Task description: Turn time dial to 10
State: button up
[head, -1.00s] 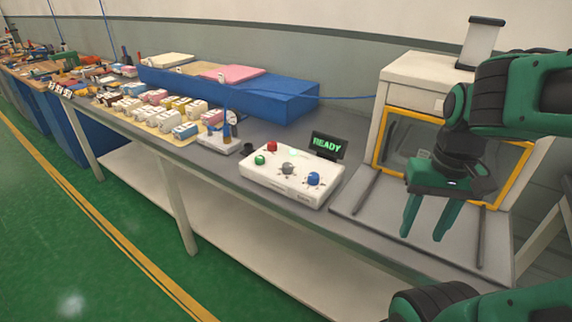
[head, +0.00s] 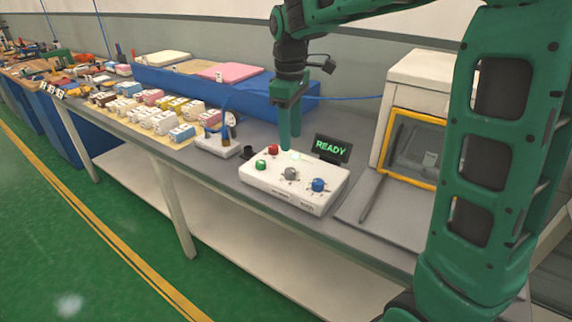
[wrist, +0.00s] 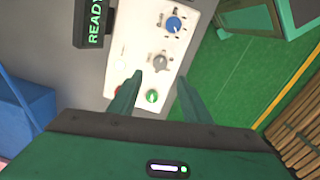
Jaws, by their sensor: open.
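The white control box (head: 262,186) sits on the bench, with a grey dial (head: 291,174), a blue dial (head: 319,185), a green button (head: 261,165) and a red button (head: 273,149). Which dial is for time I cannot tell. A small screen (head: 331,148) behind it reads READY. My gripper (head: 290,146) points down above the back of the box, open and empty. In the wrist view the green button (wrist: 152,96) shows between my fingers; the grey dial (wrist: 160,63) and blue dial (wrist: 173,24) lie beyond the fingertips.
A machine with a yellow-framed window (head: 413,150) stands right of the box. A small scale-like device (head: 218,146) stands left of it. A long blue block (head: 290,97) lies behind. Rows of small blocks (head: 160,121) fill the bench farther left.

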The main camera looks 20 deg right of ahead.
aim_at(289, 170)
jog(key=f, duration=1)
jog(key=shift+w+f, duration=0.3)
jog(key=shift+f, duration=0.1)
jog(key=c, duration=1)
jog(key=shift+a, duration=0.2)
jog(key=shift+c, duration=0.2)
jog(key=shift+d, duration=0.1)
